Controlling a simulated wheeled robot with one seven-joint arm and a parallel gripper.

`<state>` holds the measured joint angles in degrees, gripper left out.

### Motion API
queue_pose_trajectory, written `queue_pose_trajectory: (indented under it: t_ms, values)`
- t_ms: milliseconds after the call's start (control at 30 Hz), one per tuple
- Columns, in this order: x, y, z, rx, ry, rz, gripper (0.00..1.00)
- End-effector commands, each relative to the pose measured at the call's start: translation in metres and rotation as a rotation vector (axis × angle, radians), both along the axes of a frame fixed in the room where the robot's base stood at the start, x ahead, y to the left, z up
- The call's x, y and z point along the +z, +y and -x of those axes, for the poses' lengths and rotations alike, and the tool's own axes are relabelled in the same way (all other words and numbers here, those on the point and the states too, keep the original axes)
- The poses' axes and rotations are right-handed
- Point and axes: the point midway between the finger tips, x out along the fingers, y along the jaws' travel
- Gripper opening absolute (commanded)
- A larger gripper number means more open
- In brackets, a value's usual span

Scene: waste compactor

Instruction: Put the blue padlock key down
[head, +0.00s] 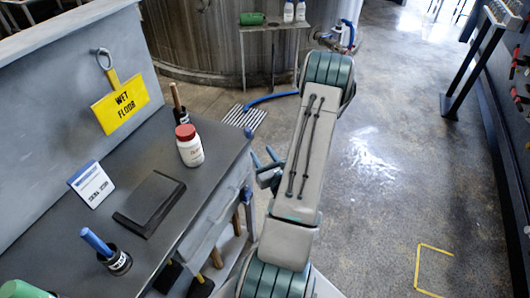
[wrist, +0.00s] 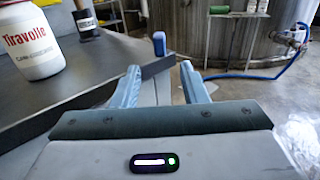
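My gripper (head: 264,158) is beside the right edge of the grey desk. In the wrist view its two pale blue fingers (wrist: 160,78) stand apart with nothing visible gripped between them. A small blue upright piece (wrist: 159,43) shows beyond the fingertips, near the desk edge. I cannot tell whether it is the blue padlock key. In the head view a small blue piece (head: 247,195) is at the desk's right side, by the drawer front. I cannot make out a key shape or a padlock there.
The grey desk (head: 215,140) holds a red-capped white bottle (head: 190,146), a black pad (head: 150,203), a small sign (head: 91,184), and cups with a brush and blue-handled tool. A yellow wet-floor tag (head: 120,102) hangs above.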

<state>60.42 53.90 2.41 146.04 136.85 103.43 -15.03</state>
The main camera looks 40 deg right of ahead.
Motion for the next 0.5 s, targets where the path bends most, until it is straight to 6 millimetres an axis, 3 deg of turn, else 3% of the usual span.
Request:
queue_pose_trajectory:
  t_ms: [300, 500]
  values:
    - [0.001, 0.005, 0.015, -0.002, 0.0, -0.002, 0.39]
    - [0.008, 0.013, 0.008, 0.046, -0.013, 0.006, 0.39]
